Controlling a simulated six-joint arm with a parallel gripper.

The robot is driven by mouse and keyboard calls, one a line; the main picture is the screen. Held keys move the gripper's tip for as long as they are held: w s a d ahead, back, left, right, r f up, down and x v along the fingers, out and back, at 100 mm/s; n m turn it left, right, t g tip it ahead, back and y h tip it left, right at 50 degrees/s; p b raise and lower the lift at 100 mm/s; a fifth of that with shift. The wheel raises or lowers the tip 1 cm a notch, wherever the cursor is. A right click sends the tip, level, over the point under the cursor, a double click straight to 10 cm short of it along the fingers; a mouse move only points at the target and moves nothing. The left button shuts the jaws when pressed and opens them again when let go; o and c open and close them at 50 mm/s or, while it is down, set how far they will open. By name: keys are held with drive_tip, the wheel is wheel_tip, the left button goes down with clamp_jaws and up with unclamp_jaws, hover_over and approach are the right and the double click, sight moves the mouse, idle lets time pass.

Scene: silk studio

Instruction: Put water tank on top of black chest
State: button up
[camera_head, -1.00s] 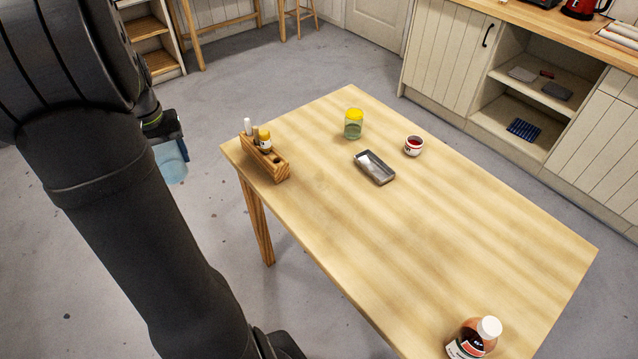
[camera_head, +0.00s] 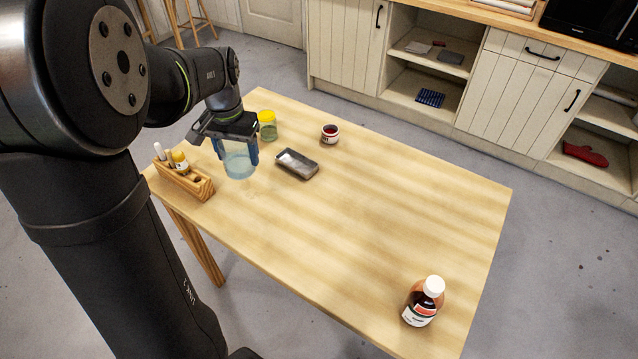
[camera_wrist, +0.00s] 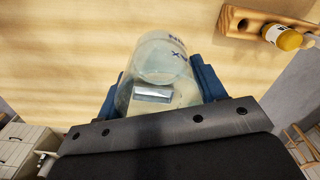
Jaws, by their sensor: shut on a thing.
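The water tank (camera_head: 238,163) is a clear, pale blue, round container. My gripper (camera_head: 237,150) is shut on it, with the dark blue fingers on either side, above the left part of the wooden table. In the wrist view the tank (camera_wrist: 158,62) sits between the fingers, with dark lettering on its wall; the table is seen beyond it. I cannot tell how far it is above the tabletop. No black chest can be made out in these frames.
On the table (camera_head: 350,230) are a wooden rack (camera_head: 190,184) with small bottles, a yellow-lidded jar (camera_head: 267,125), a metal tray (camera_head: 297,164), a small red-filled jar (camera_head: 330,134) and a brown bottle (camera_head: 423,302). The table's middle is clear. Cabinets (camera_head: 345,50) stand behind.

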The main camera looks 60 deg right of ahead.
drive_tip(key=s+d+m, duration=0.3)
drive_tip(key=s, duration=0.6)
drive_tip(key=s+d+m, duration=0.3)
drive_tip(key=s, duration=0.6)
drive_tip(key=s+d+m, duration=0.3)
drive_tip(key=s+d, duration=0.1)
drive_tip(key=s, duration=0.5)
drive_tip(key=w+d+f, duration=0.1)
drive_tip(key=w+f, duration=0.2)
drive_tip(key=f, duration=0.1)
drive_tip(key=w+f, duration=0.4)
drive_tip(key=w+d+f, duration=0.1)
drive_tip(key=w+f, duration=0.2)
drive_tip(key=f, duration=0.1)
drive_tip(key=shift+w+d, duration=0.3)
drive_tip(key=shift+w, duration=0.05)
drive_tip(key=shift+f, duration=2.05)
drive_tip(key=o, duration=1.1)
drive_tip(key=shift+f, duration=0.1)
drive_tip(key=shift+c, duration=0.2)
